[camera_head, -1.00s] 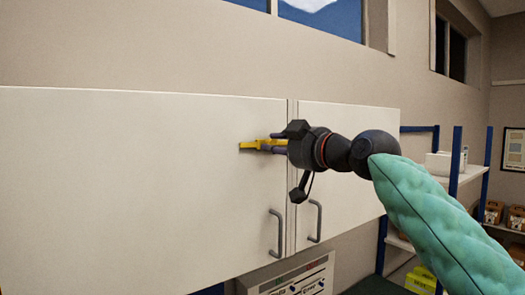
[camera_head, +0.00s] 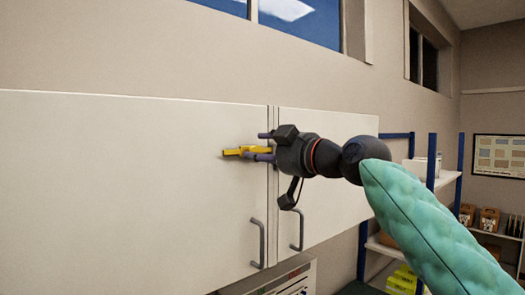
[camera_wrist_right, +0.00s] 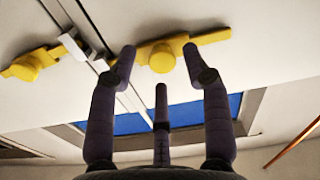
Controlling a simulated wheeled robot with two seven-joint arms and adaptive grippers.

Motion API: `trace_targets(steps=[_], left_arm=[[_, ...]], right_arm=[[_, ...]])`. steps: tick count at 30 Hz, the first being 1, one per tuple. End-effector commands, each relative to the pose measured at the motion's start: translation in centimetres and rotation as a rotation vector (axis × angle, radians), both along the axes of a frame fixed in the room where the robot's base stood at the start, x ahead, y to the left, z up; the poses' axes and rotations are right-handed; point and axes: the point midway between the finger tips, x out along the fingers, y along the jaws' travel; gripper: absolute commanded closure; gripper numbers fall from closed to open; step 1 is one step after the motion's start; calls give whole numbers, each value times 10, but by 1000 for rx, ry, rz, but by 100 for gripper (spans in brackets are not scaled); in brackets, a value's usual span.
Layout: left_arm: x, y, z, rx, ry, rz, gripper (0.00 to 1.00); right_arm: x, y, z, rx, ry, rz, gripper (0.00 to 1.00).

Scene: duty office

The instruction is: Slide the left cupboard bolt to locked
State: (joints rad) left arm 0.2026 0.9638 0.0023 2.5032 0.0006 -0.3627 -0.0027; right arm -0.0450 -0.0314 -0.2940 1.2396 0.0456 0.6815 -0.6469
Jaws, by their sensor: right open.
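The yellow left cupboard bolt (camera_head: 232,152) is on the left white door (camera_head: 120,190), near the seam between the doors. Its right part is hidden by my right gripper (camera_head: 264,147) in the head view. In the wrist view, which is upside down, the bolt (camera_wrist_right: 212,37) has a round knob (camera_wrist_right: 162,60). The spread fingers of my right gripper (camera_wrist_right: 161,76) stand on either side of the knob, open; whether they touch it I cannot tell. A silver catch (camera_wrist_right: 72,45) is beside the seam. My left gripper is not in view.
A second yellow bolt (camera_wrist_right: 25,67) is on the other door, beyond the seam. Grey door handles (camera_head: 262,243) hang below my right gripper. Blue-framed shelves (camera_head: 440,178) stand at the right. The left door's face is clear.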

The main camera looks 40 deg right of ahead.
Motion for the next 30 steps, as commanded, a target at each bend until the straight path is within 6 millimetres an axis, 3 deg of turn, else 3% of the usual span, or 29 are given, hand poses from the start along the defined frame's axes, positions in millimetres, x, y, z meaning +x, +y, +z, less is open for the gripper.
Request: trace_targets(steps=[15, 21, 30], left_arm=[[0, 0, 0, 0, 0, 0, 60], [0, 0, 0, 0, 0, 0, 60], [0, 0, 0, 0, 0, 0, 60]], right_arm=[[-93, -9, 1, 0, -6, -4, 51], [-110, -11, 1, 1, -4, -3, 51], [-114, -11, 1, 1, -5, -2, 51]])
